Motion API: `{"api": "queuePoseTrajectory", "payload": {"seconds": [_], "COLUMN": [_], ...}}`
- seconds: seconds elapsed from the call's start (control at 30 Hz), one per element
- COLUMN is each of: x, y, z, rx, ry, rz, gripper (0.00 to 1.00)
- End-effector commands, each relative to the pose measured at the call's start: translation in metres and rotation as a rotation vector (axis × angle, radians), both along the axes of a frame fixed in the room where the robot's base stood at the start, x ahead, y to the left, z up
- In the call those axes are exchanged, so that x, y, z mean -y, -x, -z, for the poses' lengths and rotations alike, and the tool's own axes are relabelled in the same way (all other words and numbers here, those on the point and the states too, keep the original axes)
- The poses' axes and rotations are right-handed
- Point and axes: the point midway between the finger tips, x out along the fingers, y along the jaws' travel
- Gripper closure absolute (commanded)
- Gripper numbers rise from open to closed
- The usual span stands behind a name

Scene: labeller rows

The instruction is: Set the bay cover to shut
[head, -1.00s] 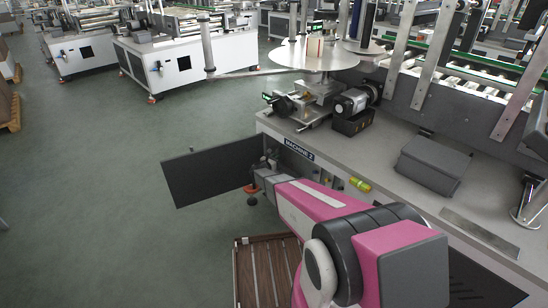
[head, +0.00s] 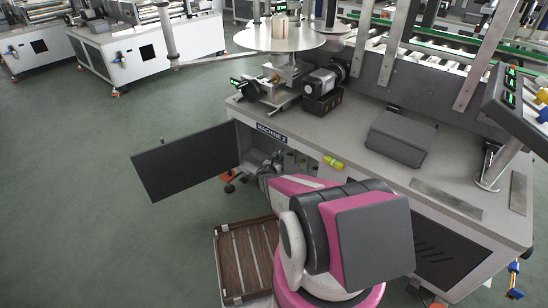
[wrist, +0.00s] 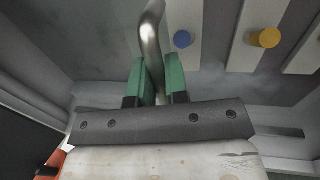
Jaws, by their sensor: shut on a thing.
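The bay cover (head: 185,163) is a dark flat panel standing open at the left of the machine marked MACHINE 2 (head: 272,132). It swings out from the left side of the open bay (head: 255,142), and a small knob shows on its top edge. My gripper is at the bay opening in the head view, with its fingertips hidden by my arm. In the wrist view my gripper (wrist: 158,85) has green fingers shut on a curved metal bar (wrist: 151,40) that rises between them. The bar's far end is out of view.
Behind the fingers are pale strips with a blue knob (wrist: 182,39) and a yellow knob (wrist: 266,38). A yellow-green part (head: 333,162) sits on the machine front. Floor at left is clear.

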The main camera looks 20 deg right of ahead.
Motion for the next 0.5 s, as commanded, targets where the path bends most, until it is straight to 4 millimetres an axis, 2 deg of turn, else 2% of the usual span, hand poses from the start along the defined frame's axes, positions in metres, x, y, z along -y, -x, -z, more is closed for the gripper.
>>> {"api": "queuePoseTrajectory", "payload": {"seconds": [0.4, 0.43, 0.47, 0.5], "x": [0.0035, 0.0035, 0.0036, 0.0034], "y": [0.0067, 0.0069, 0.0068, 0.0065], "z": [0.0009, 0.0009, 0.0009, 0.0007], "rx": [-0.001, -0.001, -0.001, -0.001], "ry": [-0.002, -0.002, -0.002, -0.002], "rz": [0.009, 0.009, 0.009, 0.008], "gripper": [1.0, 0.76, 0.66, 0.61]}}
